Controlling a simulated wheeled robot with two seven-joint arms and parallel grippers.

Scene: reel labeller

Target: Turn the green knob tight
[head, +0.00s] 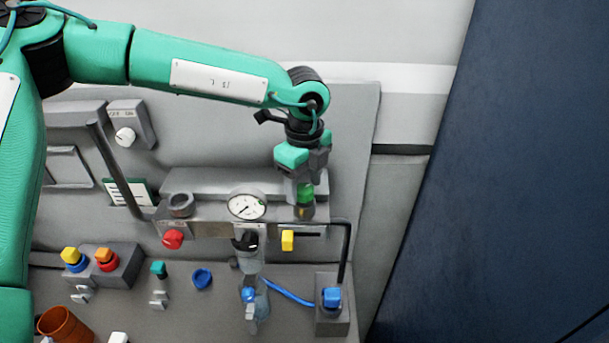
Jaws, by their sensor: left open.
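The green knob (306,192) sits on top of a short dark stem on the right part of the machine's grey ledge. My left gripper (303,180) points down over it, with its fingers on either side of the knob's upper part. The jaws are open, and I cannot tell whether a finger touches the knob. The fingers hide part of the knob. My right gripper is not in view.
A round gauge (247,204) stands left of the knob. A yellow knob (288,240) and a red knob (173,239) are on the front below. A black pipe (346,255) bends down at right. A blue ring (202,279) lies on the grey surface.

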